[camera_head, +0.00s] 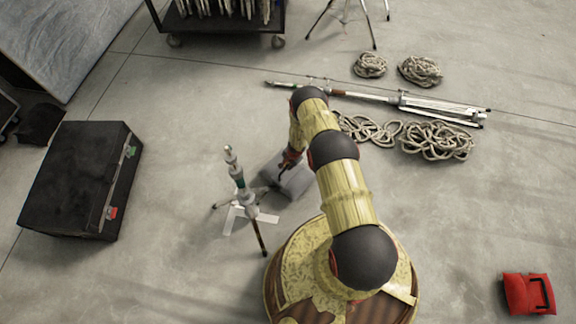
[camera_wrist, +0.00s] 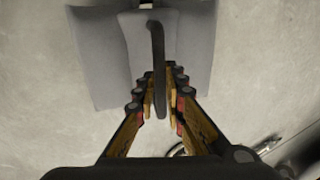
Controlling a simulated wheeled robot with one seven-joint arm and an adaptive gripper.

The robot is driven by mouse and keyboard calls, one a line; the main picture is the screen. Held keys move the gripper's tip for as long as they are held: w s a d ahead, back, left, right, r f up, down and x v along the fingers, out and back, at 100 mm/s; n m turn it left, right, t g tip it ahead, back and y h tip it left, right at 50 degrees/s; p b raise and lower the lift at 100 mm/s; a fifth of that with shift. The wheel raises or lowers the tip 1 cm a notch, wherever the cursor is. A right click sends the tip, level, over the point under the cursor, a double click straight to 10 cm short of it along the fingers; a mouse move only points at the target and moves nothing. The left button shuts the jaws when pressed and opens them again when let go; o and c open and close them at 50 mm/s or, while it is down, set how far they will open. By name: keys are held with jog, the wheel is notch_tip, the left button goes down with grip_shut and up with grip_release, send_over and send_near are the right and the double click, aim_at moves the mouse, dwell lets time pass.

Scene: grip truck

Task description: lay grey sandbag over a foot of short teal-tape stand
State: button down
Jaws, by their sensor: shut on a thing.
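The grey sandbag (camera_head: 290,176) is just right of the short stand, with two limp halves and a dark strap handle. My gripper (camera_wrist: 160,84) is shut on that handle (camera_wrist: 157,50), and the sandbag (camera_wrist: 108,65) hangs or lies beyond the fingers in the wrist view. I cannot tell whether it touches the floor. The short stand (camera_head: 240,186) is upright, with a teal band on its column and feet spread left, front and right. Its right foot reaches toward the sandbag's left edge; whether it runs under the bag is unclear. My arm hides part of the area behind the bag.
White tape marks (camera_head: 236,221) lie on the floor under the stand. A black case (camera_head: 80,175) is at left, a red bag (camera_head: 527,294) at lower right. Rope coils (camera_head: 437,141) and a folded stand (camera_head: 375,97) lie behind my arm. Front left floor is clear.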

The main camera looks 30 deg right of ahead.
jog(key=shift+w+f, duration=0.1)
jog(key=shift+f, duration=0.55)
jog(key=c, duration=1.8)
grip_release()
jog(key=shift+o, duration=0.2)
jog(key=shift+s+f, duration=0.2)
jog(key=shift+s, duration=0.15)
jog(key=shift+w+r, duration=0.1)
jog(key=shift+r, duration=0.85)
notch_tip(320, 180, up, 10)
jog(key=s, duration=0.1)
jog(key=shift+s+d, duration=0.4)
jog(key=shift+d, duration=0.05)
jog(key=shift+a+r, duration=0.1)
